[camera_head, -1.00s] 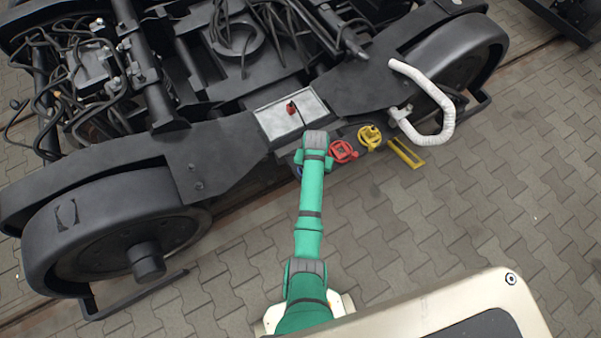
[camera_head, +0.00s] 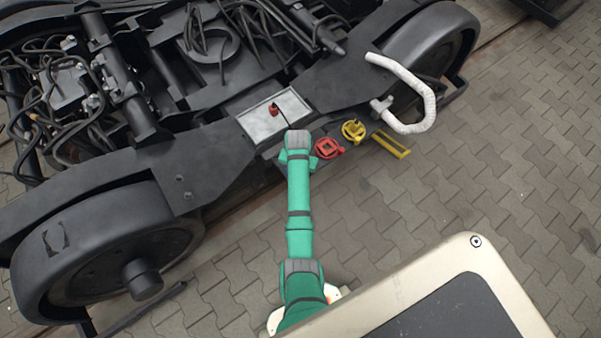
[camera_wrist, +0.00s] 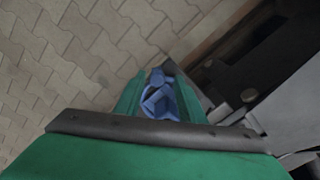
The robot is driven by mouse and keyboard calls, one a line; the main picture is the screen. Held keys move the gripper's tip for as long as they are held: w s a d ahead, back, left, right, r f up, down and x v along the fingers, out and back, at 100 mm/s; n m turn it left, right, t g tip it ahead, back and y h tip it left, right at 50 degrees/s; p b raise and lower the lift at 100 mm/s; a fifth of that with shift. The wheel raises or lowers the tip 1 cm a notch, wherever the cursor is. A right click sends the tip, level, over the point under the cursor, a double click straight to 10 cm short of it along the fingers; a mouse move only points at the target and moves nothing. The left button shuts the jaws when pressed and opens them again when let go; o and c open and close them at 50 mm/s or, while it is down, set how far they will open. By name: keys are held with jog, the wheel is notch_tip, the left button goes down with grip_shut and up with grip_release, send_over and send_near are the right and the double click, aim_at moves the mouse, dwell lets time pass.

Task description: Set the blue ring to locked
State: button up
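The blue ring (camera_wrist: 160,97) shows in the wrist view between the two green fingers of my gripper (camera_wrist: 158,92). Blue fills most of the gap between the fingers. I cannot tell whether they press on it or stand just clear of it. Its lower part and any lock marks are hidden by my gripper. In the head view my arm's end covers the place left of the red ring (camera_head: 328,148), and the blue ring is hidden there.
A yellow ring (camera_head: 353,130) and a yellow handle (camera_head: 391,144) are right of the red one. A white hose (camera_head: 412,92) curves beyond them. A grey plate with a red knob (camera_head: 273,109) lies behind my arm's end. Black wheels flank both sides. Paving in front is clear.

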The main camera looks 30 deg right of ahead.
jog(key=shift+w+d, duration=0.1)
jog(key=shift+d+r, duration=0.1)
jog(key=shift+r, duration=0.3)
notch_tip(320, 180, up, 10)
dwell(0.3)
jog(key=shift+f, duration=0.1)
dwell(0.4)
